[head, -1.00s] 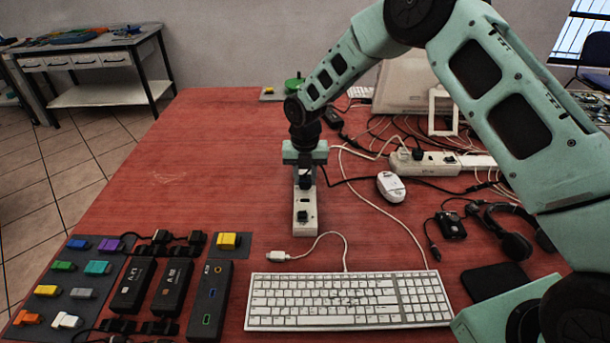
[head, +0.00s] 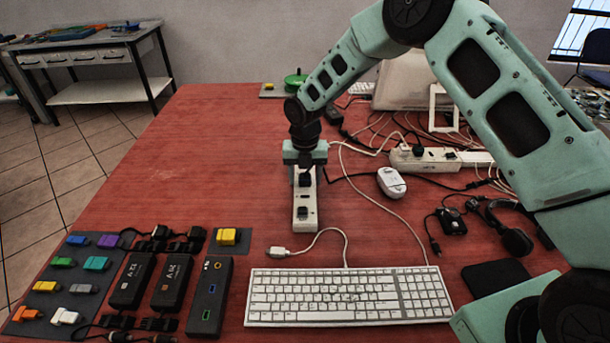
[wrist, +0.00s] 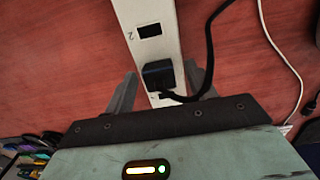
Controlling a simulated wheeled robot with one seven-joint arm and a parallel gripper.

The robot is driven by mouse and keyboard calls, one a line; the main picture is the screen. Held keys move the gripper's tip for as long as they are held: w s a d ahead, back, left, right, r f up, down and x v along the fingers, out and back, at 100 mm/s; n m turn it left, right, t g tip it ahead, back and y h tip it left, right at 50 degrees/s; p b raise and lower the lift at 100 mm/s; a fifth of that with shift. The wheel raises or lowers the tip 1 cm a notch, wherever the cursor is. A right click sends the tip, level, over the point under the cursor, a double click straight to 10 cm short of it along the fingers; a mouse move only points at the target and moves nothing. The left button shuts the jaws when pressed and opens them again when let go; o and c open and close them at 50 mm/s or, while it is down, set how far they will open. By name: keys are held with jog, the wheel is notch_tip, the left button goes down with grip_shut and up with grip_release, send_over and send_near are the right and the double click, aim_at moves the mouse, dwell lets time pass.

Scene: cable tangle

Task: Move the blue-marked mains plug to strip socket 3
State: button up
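A white power strip (head: 306,222) lies lengthwise near the middle of the red table; it also shows in the wrist view (wrist: 156,58). A black plug (wrist: 157,74) with a black cable sits in the strip, nearer to me than the empty-looking socket marked 2 (wrist: 150,31). I see no blue mark on the plug. My gripper (wrist: 160,72) is open, with one finger on each side of the strip and plug, apart from the plug. In the head view my gripper (head: 304,163) points down over the strip and partly hides its far part. No socket 3 label is readable.
A second white strip (head: 432,165) with black plugs and tangled cables lies at the back right. A white mouse (head: 391,182), a keyboard (head: 347,297) and a headset (head: 510,225) lie around. Black adapters (head: 170,282) are at front left.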

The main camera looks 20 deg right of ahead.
jog(key=shift+r, duration=0.1)
notch_tip(320, 180, up, 17)
jog(key=b, duration=0.1)
jog(key=s+a+r+m, duration=0.2)
jog(key=s+a+m, duration=0.3)
jog(key=s, duration=0.5)
jog(key=s+a+r+m, duration=0.2)
jog(key=s+r+m, duration=0.1)
jog(key=s+m, duration=0.55)
jog(key=s+d+f+m, duration=0.1)
jog(key=s+d+m, duration=0.1)
jog(key=s+m, duration=0.4)
jog(key=s+d+f+m, duration=0.1)
jog(key=s+m, duration=0.5)
jog(key=s, duration=0.8)
jog(key=shift+s+d+y, duration=0.15)
jog(key=shift+d+y, duration=0.15)
jog(key=shift+d, duration=0.4)
